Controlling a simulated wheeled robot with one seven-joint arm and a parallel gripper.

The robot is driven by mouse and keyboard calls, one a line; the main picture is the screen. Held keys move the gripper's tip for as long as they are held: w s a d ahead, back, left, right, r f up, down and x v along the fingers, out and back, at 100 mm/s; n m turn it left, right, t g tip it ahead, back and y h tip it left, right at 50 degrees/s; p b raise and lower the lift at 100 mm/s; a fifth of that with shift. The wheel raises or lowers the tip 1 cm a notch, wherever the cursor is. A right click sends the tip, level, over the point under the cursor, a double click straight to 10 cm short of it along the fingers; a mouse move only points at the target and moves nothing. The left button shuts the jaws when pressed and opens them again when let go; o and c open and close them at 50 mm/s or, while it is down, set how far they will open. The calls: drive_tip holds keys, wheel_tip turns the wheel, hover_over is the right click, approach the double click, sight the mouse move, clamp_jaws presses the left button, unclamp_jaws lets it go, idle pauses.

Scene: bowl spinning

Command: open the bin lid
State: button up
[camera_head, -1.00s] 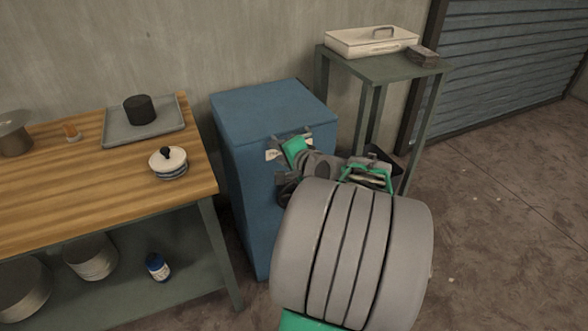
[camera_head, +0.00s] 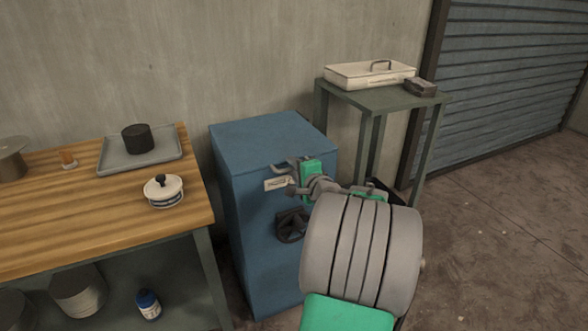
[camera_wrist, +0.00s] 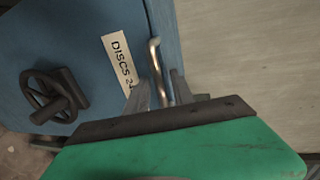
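The blue bin (camera_head: 240,200) stands between the workbench and a side table, with its lid (camera_head: 270,142) down. A bar handle (camera_head: 278,168) is at the lid's front edge and also shows in the wrist view (camera_wrist: 155,55). Beside it is a pale label (camera_wrist: 120,62) reading "DISCS" and part of a number. A dark handwheel (camera_head: 291,225) is on the bin's front. My gripper (camera_wrist: 158,82) is at the handle, its two fingers apart with the bar between them. I see gaps beside the bar, and cannot tell whether a finger touches it. My forearm hides the bin's lower right.
A green side table (camera_head: 350,98) at right holds a flat white case (camera_head: 370,75). Open floor (camera_head: 500,220) lies to the right.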

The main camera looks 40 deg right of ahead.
clamp_jaws()
idle(1.2)
